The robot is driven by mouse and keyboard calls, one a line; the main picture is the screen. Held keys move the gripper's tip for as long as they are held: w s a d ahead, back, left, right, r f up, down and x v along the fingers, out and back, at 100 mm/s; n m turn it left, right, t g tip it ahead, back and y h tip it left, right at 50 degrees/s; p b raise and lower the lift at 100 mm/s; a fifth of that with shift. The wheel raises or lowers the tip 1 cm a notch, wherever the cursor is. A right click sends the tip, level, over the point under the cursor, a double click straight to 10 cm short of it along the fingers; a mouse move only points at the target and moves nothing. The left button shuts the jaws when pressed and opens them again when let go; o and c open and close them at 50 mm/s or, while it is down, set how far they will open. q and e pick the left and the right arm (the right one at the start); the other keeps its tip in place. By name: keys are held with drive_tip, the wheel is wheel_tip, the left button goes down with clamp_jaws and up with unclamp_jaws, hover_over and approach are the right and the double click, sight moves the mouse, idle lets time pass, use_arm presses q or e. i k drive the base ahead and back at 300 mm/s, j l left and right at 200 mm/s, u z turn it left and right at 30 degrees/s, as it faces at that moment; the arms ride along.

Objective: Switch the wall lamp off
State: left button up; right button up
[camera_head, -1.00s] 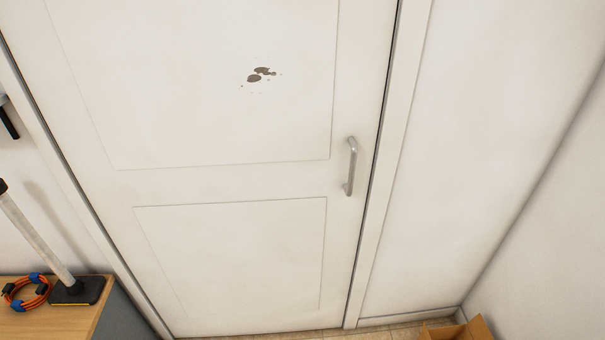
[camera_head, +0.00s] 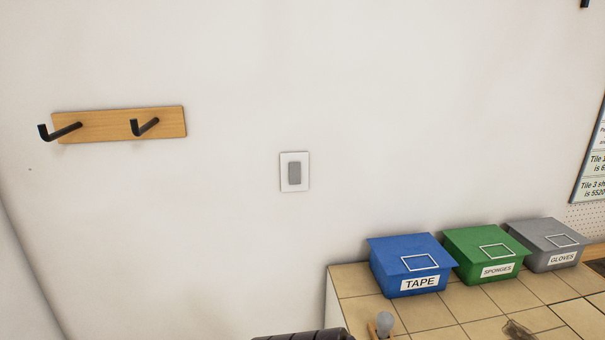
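A light switch with a grey rocker in a white plate (camera_head: 302,172) is on the wall near the middle of the view. The wall lamp itself is not in view. Neither of my grippers shows, and nothing touches the switch.
A wooden rack with two black hooks (camera_head: 108,124) juts from the wall at left. A tiled counter (camera_head: 350,281) at lower right holds blue TAPE (camera_head: 405,252), green SPONGES (camera_head: 478,248) and grey GLOVES (camera_head: 548,240) boxes. A dark ribbed object (camera_head: 308,336) shows at the bottom edge.

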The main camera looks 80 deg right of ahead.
sight(295, 178)
drive_tip(key=z, duration=2.65)
